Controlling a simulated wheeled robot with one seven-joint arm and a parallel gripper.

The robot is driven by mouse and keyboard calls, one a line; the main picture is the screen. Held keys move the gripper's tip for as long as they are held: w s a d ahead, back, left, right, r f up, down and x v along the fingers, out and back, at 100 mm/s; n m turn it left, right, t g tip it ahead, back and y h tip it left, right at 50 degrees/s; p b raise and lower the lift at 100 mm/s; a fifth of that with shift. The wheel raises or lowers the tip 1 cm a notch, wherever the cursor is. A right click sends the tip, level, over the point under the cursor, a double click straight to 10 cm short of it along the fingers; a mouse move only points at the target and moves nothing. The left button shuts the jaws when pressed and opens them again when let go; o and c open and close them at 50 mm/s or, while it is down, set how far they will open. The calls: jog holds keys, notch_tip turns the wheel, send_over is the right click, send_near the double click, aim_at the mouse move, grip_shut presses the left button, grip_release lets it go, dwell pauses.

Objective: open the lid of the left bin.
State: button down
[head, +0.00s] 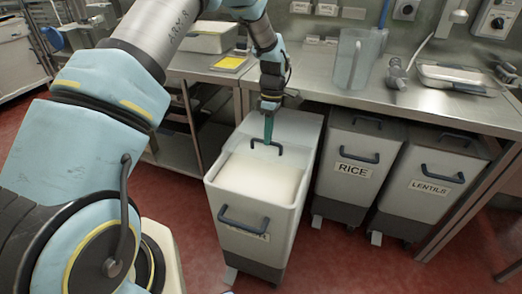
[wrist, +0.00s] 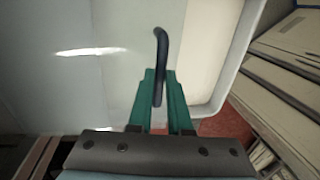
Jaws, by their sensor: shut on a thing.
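The left bin (head: 219,196) stands pulled out from under the counter, its front label partly hidden by its front handle (head: 243,221). White contents (head: 262,173) show inside the rim at its front part. A pale lid panel (head: 291,128) lies at the back part, with a dark lid handle (head: 267,148) near its front edge. My gripper (head: 268,140) points down and is shut on this handle. In the wrist view, the green fingers of my gripper (wrist: 158,100) meet the dark lid handle (wrist: 160,55). How far the lid is tilted or slid is hard to tell.
The rice bin (head: 345,187) and lentils bin (head: 426,200) stand to the right under the steel counter (head: 440,112). A clear jug (head: 347,60) and a tray (head: 456,77) are on the counter. Red floor (head: 330,265) is free in front of the bins.

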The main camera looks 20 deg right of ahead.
jog(key=shift+w+d, duration=1.25)
jog(key=shift+w, duration=0.05)
jog(key=c, duration=0.8)
grip_release()
jog(key=shift+c, duration=0.2)
jog(key=shift+r, duration=0.1)
notch_tip(320, 180, up, 10)
jog(key=w+d+b, duration=0.1)
jog(key=b, duration=0.1)
jog(key=shift+w+d+r+b, duration=0.2)
jog(key=shift+w+r+b, duration=0.05)
jog(key=shift+b, duration=0.15)
